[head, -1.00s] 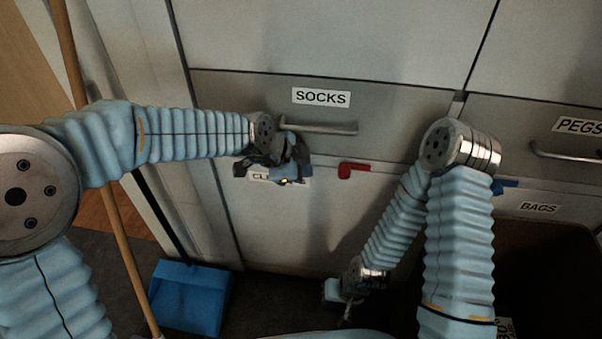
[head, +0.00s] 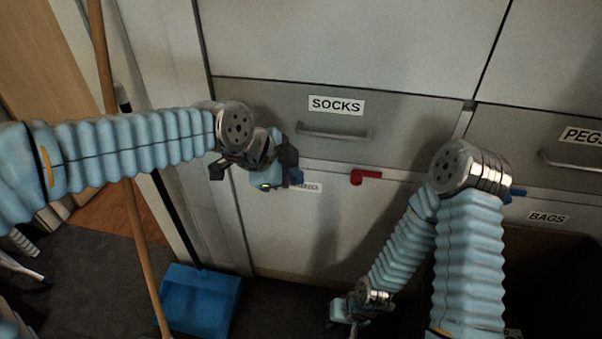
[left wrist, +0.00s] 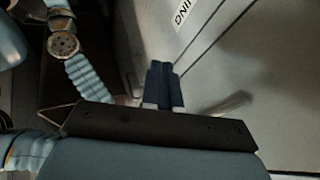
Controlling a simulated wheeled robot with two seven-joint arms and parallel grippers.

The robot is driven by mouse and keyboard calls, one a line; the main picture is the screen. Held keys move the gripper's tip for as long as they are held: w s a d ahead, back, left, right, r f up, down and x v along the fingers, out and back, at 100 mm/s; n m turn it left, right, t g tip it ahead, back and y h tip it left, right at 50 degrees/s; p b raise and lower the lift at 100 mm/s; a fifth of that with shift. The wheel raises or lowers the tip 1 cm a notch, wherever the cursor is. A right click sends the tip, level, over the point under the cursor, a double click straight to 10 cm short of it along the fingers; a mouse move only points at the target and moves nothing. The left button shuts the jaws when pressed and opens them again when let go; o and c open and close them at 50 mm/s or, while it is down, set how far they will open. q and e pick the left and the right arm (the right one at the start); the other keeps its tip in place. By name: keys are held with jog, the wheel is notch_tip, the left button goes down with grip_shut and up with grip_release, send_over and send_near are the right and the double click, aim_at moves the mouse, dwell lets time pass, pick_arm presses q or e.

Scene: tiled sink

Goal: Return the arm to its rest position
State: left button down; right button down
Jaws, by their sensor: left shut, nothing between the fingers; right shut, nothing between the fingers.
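My left arm (head: 130,145) comes in from the left, roughly level and in blue ribbed covering. My left gripper (head: 275,174) is in front of the cabinet, below and left of the SOCKS drawer handle (head: 334,131) and apart from it. In the left wrist view its dark fingers (left wrist: 163,86) are together with nothing between them. My right arm (head: 468,245) is bent on the right. My right gripper (head: 345,312) hangs low near the floor; it is shut and small in view.
The SOCKS drawer (head: 410,125) looks shut. A red handle (head: 365,177) sits below it. A blue dustpan (head: 202,298) stands on the floor, and a wooden pole (head: 128,165) leans behind my left arm. A dark open space lies under the BAGS label (head: 549,217).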

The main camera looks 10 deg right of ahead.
pick_arm(q)
jog(key=a+f+n+g+y, duration=0.1)
jog(key=a+f+n, duration=0.35)
jog(key=f, duration=0.75)
jog(key=a+f+n, duration=0.3)
jog(key=f+n, duration=0.3)
jog(key=f, duration=0.5)
jog(key=s+a+f+n+g, duration=0.1)
jog(key=s+a+f+n, duration=0.2)
jog(key=s+f+n, duration=0.2)
jog(key=s+a+f+n+g+p, duration=0.1)
jog(key=s+a+f+n, duration=0.3)
jog(key=s+f, duration=0.5)
notch_tip(320, 180, down, 3)
jog(key=shift+s+n+y, duration=0.2)
jog(key=shift+n+y, duration=0.2)
jog(key=shift+n, duration=0.85)
jog(key=c, duration=1.8)
grip_release()
jog(key=shift+a, duration=0.1)
